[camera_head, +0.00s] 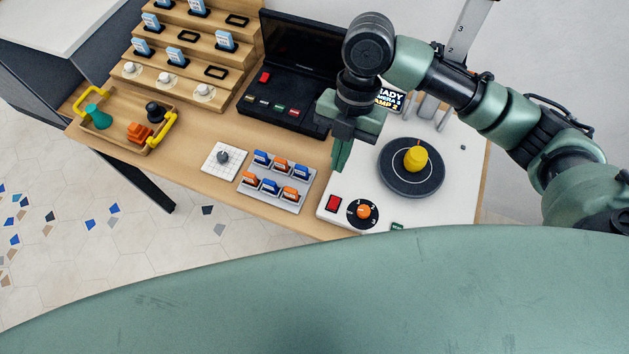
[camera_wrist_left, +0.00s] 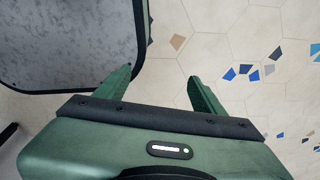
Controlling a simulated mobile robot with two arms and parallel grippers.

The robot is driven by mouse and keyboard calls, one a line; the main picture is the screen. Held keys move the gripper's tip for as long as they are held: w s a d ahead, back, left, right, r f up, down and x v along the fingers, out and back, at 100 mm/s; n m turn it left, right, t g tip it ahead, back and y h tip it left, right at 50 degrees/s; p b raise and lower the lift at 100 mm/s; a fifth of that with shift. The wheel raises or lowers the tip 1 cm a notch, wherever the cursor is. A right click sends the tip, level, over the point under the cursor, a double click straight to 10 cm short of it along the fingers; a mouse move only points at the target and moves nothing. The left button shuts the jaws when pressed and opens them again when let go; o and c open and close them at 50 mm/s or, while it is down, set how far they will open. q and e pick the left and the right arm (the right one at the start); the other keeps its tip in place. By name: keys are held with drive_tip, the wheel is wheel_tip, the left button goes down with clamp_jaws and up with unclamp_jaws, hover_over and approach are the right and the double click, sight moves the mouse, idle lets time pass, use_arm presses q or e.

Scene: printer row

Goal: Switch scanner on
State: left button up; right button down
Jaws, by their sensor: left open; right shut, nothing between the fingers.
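The scanner (camera_head: 462,172) is a white unit at the right end of the wooden counter. My right gripper (camera_head: 340,160) is shut and empty, pointing down above the scanner's left edge, behind the red switch. My left gripper (camera_wrist_left: 160,80) is open and empty over the floor.
A black open case (camera_head: 310,50) stands behind the right gripper. A grey rack (camera_head: 274,203) of blue and orange pieces and a white tile (camera_head: 224,159) lie left of the scanner. Further left are a tray (camera_head: 122,140) with yellow handles and a stepped wooden stand (camera_head: 190,50).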

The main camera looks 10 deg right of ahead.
drive_tip(key=shift+n, duration=0.3)
drive_tip(key=x, duration=0.4)
drive_tip(key=p+x, duration=0.1)
drive_tip(key=x, duration=0.3)
drive_tip(key=d+p+x, duration=0.1)
drive_tip(key=x, duration=0.3)
drive_tip(key=shift+a+f, duration=0.1)
drive_tip(key=shift+f, duration=0.35)
use_arm(q)
drive_tip(key=shift+s+d+r, duration=0.25)
drive_tip(key=shift+s+r, duration=0.2)
drive_tip(key=shift+s, duration=0.05)
drive_tip(key=shift+s+d+r, duration=0.25)
drive_tip(key=shift+s+r, duration=0.2)
use_arm(e)
drive_tip(key=shift+f, duration=0.45)
